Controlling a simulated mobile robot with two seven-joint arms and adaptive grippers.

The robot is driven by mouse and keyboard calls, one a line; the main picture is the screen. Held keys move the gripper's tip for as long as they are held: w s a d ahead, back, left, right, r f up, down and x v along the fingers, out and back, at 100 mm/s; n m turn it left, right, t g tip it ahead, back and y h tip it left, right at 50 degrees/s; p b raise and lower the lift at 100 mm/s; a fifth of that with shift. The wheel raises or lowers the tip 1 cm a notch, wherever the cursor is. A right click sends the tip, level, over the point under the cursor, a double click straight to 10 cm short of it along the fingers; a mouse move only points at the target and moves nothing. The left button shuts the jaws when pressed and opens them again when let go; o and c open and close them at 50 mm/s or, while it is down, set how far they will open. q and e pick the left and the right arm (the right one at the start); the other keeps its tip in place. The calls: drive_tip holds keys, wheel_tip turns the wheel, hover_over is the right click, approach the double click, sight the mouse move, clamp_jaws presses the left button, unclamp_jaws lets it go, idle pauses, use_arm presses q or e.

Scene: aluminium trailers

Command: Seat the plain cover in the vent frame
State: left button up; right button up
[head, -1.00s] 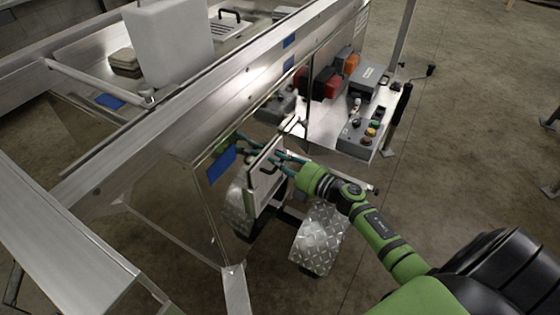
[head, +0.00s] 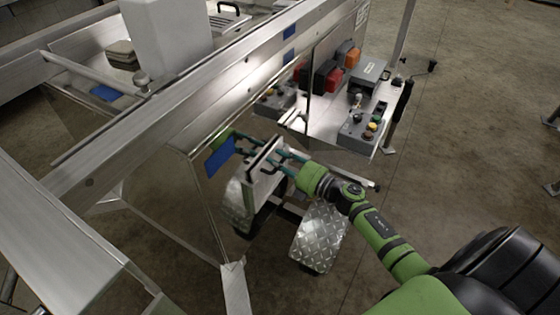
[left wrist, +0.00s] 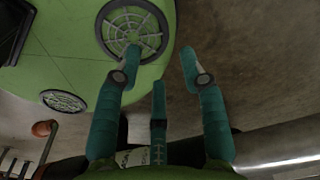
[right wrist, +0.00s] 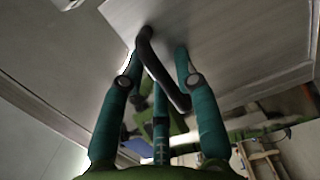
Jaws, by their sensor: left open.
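The plain cover (head: 260,186) is a flat pale metal plate with a dark bar handle. It stands steeply beside the shiny trailer panel (head: 205,195), which mirrors it and my gripper. My right gripper (head: 283,161) is at the handle. In the right wrist view the black handle (right wrist: 151,52) runs slantwise between the fingers of my right gripper (right wrist: 158,58), across the grey cover (right wrist: 235,45). I cannot pick out the vent frame; whether the cover touches the panel is unclear. My left gripper (left wrist: 160,62) is open and empty in the left wrist view, outside the head view.
A louvred panel with a black handle (head: 228,20) and a white box (head: 165,35) are at the top left. A grey control box (head: 357,132) stands on a shelf right of the panel. A tread-plate fender (head: 319,236) is below. Open floor lies right.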

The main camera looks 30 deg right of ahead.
drive_tip(key=shift+s, duration=0.1)
drive_tip(key=shift+s+d+f, duration=0.1)
drive_tip(key=shift+s+d, duration=0.05)
drive_tip(key=shift+s, duration=0.05)
drive_tip(key=v, duration=1.1)
drive_tip(key=shift+s, duration=0.2)
drive_tip(key=shift+d, duration=0.1)
